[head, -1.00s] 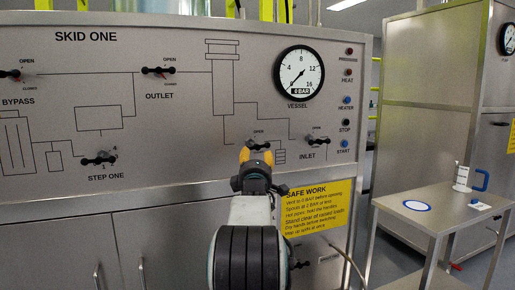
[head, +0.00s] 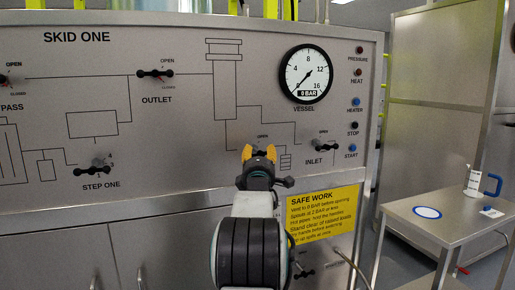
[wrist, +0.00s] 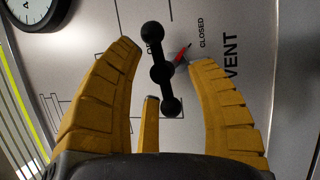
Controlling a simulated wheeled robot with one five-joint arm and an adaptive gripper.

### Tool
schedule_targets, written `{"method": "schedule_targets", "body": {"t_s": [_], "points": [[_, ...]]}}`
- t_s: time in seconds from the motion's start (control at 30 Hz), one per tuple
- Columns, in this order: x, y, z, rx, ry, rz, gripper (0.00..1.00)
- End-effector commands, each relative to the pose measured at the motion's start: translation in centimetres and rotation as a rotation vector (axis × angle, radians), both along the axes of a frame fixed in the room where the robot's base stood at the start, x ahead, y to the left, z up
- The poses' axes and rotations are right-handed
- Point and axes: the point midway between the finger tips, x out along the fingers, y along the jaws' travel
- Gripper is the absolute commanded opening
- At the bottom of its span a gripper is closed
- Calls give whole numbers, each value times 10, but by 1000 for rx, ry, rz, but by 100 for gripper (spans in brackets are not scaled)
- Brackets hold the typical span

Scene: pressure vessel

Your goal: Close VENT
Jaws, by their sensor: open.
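The VENT valve handle (wrist: 162,72) is a black bar with ball ends, seen in the wrist view between my yellow fingers. The bar lies nearly along the picture's vertical, which is roughly level on the panel. A red pointer beside its hub slants toward the CLOSED label (wrist: 201,33); the OPEN label is mostly hidden behind the bar. My gripper (wrist: 165,60) is open, with fingers on both sides of the handle; I see gaps and no clear contact. In the head view my gripper (head: 258,152) is in front of the VENT handle and hides most of it.
The INLET handle (head: 325,147) is close to the right of my gripper. The OUTLET handle (head: 155,74) and STEP ONE knob (head: 98,166) are to the left. The vessel gauge (head: 307,74) reads about 0 bar. A steel table (head: 440,235) stands at the right.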

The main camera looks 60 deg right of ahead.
Motion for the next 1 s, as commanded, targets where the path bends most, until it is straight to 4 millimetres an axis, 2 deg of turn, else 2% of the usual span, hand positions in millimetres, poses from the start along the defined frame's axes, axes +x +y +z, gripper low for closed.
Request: {"method": "schedule_targets", "body": {"t_s": [0.4,1.0], "points": [[-2,-2,1,1,0,-4,53],[-2,-2,1,2,0,-3,0]]}}
